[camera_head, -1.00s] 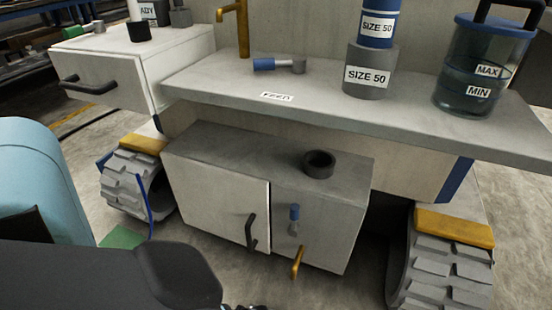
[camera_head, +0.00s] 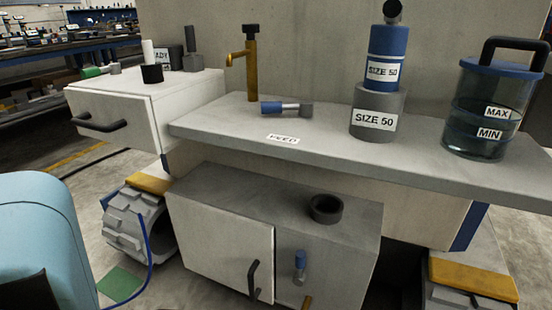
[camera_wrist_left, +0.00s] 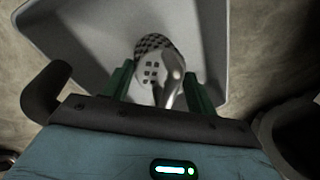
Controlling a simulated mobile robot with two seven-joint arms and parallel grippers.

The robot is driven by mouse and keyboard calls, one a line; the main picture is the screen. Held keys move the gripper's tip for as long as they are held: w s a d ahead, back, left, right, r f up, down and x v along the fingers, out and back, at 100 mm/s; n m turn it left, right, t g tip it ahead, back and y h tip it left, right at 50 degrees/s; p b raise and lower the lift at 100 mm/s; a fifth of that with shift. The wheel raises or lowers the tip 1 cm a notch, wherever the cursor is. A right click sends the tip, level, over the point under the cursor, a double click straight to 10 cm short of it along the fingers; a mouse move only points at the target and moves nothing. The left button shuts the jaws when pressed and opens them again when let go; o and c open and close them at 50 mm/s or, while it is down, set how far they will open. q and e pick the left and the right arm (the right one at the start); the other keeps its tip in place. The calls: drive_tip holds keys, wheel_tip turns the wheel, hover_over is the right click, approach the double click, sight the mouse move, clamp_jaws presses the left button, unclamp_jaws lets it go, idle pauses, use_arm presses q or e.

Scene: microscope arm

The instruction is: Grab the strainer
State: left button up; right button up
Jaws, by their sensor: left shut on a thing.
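In the left wrist view, my left gripper (camera_wrist_left: 158,92) has its green fingers on either side of a pale, perforated strainer (camera_wrist_left: 152,70). It is shut on it. The strainer has dark square holes and a shiny metal part on its right side. Behind it is a grey, tray-like surface with raised edges (camera_wrist_left: 85,35). The strainer and my left gripper do not show in the head view. My right gripper is in neither view.
In the head view, a grey counter (camera_head: 220,118) holds a brass tap (camera_head: 248,70), a blue-handled tool (camera_head: 285,108), stacked SIZE 50 cylinders (camera_head: 377,112) and a clear lidded container (camera_head: 490,115). Below, a dark ring (camera_head: 325,208) lies on a cabinet (camera_head: 225,245).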

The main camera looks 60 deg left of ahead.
use_arm(q)
wheel_tip(320, 180, up, 9)
drive_tip(key=p, duration=0.5)
drive_tip(key=shift+p, duration=0.4)
drive_tip(key=shift+r, duration=0.5)
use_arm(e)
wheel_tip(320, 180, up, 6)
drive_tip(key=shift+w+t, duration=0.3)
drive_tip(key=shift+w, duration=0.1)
